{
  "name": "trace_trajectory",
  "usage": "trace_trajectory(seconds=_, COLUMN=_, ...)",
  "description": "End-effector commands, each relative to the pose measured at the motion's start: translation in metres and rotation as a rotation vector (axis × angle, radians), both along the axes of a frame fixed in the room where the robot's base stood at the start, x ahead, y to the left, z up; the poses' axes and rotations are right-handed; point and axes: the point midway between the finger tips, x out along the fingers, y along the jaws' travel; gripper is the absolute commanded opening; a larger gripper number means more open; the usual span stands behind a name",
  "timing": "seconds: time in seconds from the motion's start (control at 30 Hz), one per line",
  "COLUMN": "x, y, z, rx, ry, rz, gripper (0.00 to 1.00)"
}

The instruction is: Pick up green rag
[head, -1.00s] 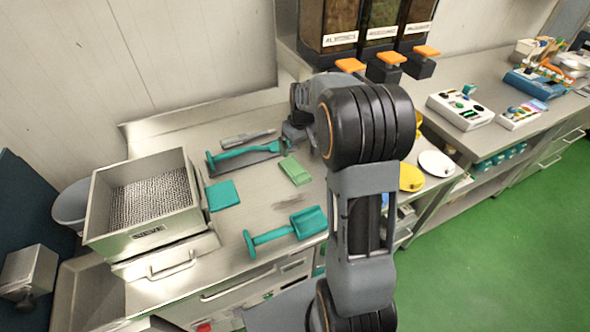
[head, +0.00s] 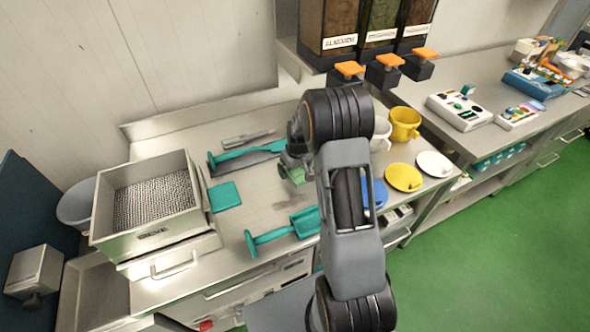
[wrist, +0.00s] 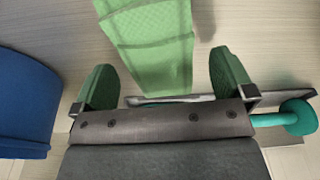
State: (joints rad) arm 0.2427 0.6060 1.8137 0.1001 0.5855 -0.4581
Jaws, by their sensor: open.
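The green rag (wrist: 150,45) is light green and lies flat on the steel counter, in the upper middle of the wrist view. In the head view the rag (head: 296,173) is mostly hidden under my gripper (head: 297,165). In the wrist view my gripper (wrist: 165,88) is open, its two green-padded fingers spread to the left and right of the rag's near end. Nothing is held between the fingers. I cannot tell how high they are above the counter.
A teal scoop (head: 285,230) lies in front, a teal cloth (head: 225,196) to the left, and a teal-handled scraper (head: 245,158) behind-left. A steel box sieve (head: 150,205) stands at left. Yellow (head: 403,177), white (head: 434,164) and blue (head: 374,192) discs lie at right.

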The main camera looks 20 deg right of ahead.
Motion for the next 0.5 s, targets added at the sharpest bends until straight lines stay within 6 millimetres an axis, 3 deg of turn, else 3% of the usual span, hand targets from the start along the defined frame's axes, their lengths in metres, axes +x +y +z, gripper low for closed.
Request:
trace_trajectory(seconds=0.3, x=0.001, y=0.0001, z=-0.0051, rx=0.0, ry=-0.001, rz=0.0, gripper=1.0)
trace_trajectory(seconds=0.5, x=0.0009, y=0.0001, z=-0.0049, rx=0.0, ry=-0.001, rz=0.0, gripper=0.82)
